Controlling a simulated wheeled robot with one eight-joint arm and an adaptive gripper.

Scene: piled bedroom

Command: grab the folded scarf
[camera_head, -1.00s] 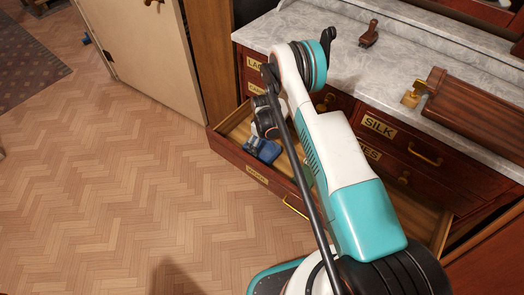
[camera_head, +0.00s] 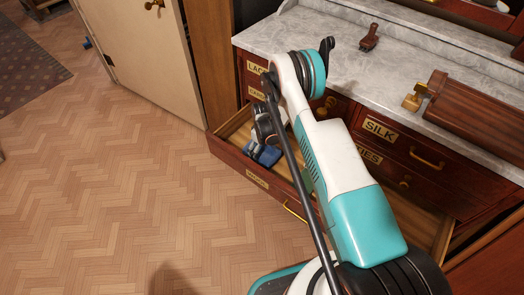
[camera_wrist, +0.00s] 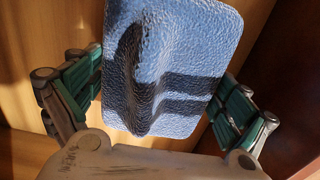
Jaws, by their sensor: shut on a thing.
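The folded scarf is a blue, textured, flat piece with a raised fold. In the wrist view the scarf (camera_wrist: 190,45) fills the middle, between the two green-and-grey fingers of my gripper (camera_wrist: 160,100). My gripper is shut on it. In the head view the scarf (camera_head: 269,156) shows as a small blue patch inside the open drawer (camera_head: 245,168), below my gripper (camera_head: 266,138). My arm hides part of the drawer, and the fingertip contact is not clear there.
The drawer belongs to a dark wood cabinet with labelled drawers and a grey marble top (camera_head: 330,50). A brown wooden box (camera_head: 470,110) and a small brown object (camera_head: 369,37) are on top. A pale door (camera_head: 140,50) stands left.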

